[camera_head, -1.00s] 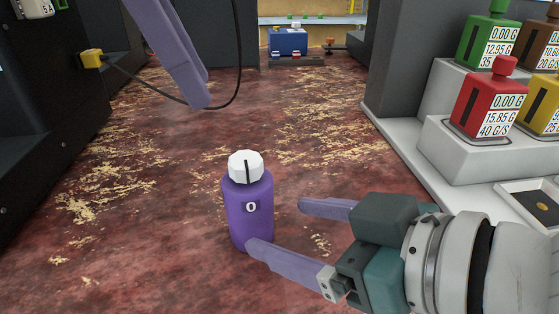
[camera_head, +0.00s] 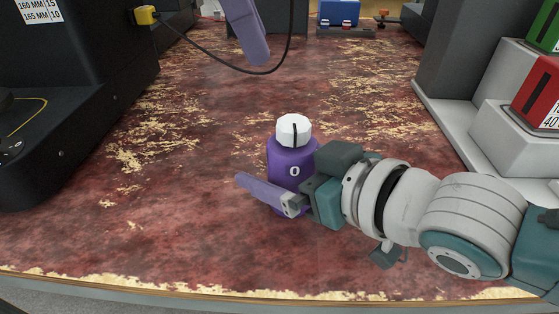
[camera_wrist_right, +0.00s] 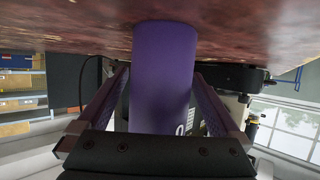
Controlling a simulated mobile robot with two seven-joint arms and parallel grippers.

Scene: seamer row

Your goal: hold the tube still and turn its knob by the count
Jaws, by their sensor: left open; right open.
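The purple tube (camera_head: 285,157) stands upright on the worn red bench, with a "0" on its front. Its white faceted knob (camera_head: 284,131) sits on top, with a dark line toward me. My right gripper (camera_head: 268,178) is open, low at the tube; its near finger crosses in front and its far finger is hidden. In the right wrist view the tube (camera_wrist_right: 162,70) stands between the two spread fingers (camera_wrist_right: 160,88); I cannot tell whether either touches. My left gripper (camera_head: 257,58) hangs above and behind the tube, apart from it; only its purple fingers show.
A dark machine (camera_head: 80,100) stands at the left, with a black cable from a yellow plug (camera_head: 146,15). A grey stepped stand (camera_head: 505,135) with a red block (camera_head: 541,92) is at the right. A blue box (camera_head: 338,13) is at the back.

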